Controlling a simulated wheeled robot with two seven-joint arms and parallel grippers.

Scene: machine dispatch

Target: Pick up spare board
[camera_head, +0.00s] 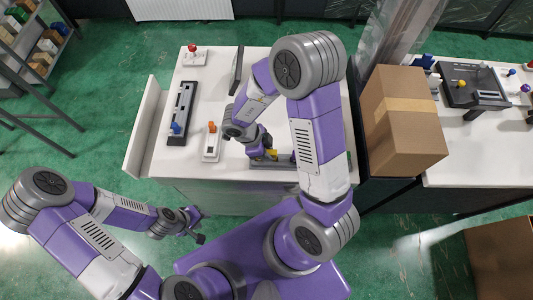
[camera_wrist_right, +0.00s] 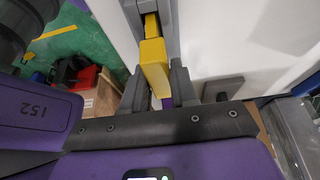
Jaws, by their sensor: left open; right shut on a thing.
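A long grey board or fixture (camera_head: 272,166) lies at the front edge of the white table, partly hidden by my right arm. A yellow block (camera_head: 271,153) sits on it. My right gripper (camera_head: 264,155) is down at this block. In the right wrist view, my right gripper (camera_wrist_right: 159,88) has a finger on each side of the yellow block (camera_wrist_right: 154,68) and is shut on it; the grey part (camera_wrist_right: 147,8) extends beyond. I cannot tell which item is the spare board. My left gripper (camera_head: 198,226) is open and empty, over the floor in front of the table.
On the white table (camera_head: 208,88) stand a black device with a blue knob (camera_head: 180,112), a white one with an orange knob (camera_head: 211,142) and a red-knobbed box (camera_head: 194,55). A cardboard box (camera_head: 405,130) stands right of the table. Shelves (camera_head: 35,40) are far left.

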